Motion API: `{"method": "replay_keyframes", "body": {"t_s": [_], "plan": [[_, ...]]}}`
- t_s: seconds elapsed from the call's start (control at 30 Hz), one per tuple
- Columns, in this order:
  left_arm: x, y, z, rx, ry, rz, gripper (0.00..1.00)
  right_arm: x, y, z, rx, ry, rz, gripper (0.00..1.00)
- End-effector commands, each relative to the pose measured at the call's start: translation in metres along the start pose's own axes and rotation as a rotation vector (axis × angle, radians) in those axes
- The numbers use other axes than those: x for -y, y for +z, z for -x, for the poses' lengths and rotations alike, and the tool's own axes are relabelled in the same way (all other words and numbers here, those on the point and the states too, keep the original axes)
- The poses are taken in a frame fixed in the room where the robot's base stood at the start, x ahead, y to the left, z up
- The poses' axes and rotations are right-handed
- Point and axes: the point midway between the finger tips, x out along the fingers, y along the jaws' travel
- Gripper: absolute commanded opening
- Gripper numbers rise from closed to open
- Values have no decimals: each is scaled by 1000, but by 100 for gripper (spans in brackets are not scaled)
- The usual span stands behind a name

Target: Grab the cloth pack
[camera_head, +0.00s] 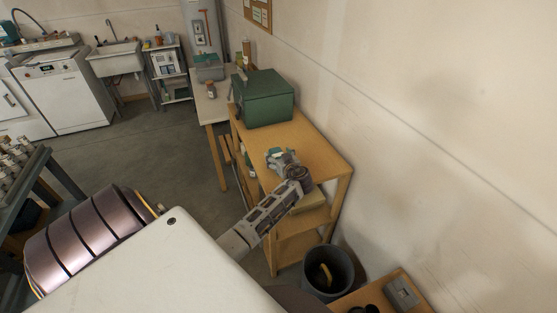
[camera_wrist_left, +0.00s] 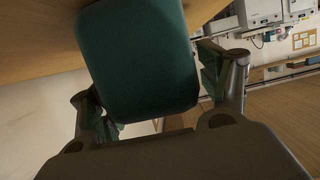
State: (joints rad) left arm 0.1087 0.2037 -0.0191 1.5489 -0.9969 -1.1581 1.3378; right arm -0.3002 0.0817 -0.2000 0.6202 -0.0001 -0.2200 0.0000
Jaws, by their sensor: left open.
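A teal pack with rounded corners, which I take for the cloth pack (camera_wrist_left: 142,60), fills the middle of the left wrist view. My left gripper (camera_head: 281,158) is over the top of the wooden shelf unit (camera_head: 318,152), in front of the green box. In the left wrist view its two fingers, with dark green pads, are spread on either side of the pack. It is open, and I cannot tell whether a finger touches the pack. In the head view the gripper and wrist hide most of that spot. My right gripper is not in view.
A green metal box (camera_head: 265,98) stands at the far end of the shelf unit. The wall is close on the right. A dark bin (camera_head: 328,275) stands below, beside a small wooden table (camera_head: 378,290). Bare shelf top lies right of the gripper.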

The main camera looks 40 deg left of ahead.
Motion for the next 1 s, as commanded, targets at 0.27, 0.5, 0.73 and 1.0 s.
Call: {"method": "replay_keyframes", "body": {"t_s": [0.27, 0.5, 0.73, 1.0], "plan": [[0, 0, 0, 0, 0, 0, 43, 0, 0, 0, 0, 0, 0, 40], [0, -1, 0, -1, 0, 1, 31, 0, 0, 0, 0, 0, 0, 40], [0, -2, 1, -1, 0, 2, 31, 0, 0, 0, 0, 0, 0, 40], [0, -19, 6, -2, 1, 4, 31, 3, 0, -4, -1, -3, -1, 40]]}}
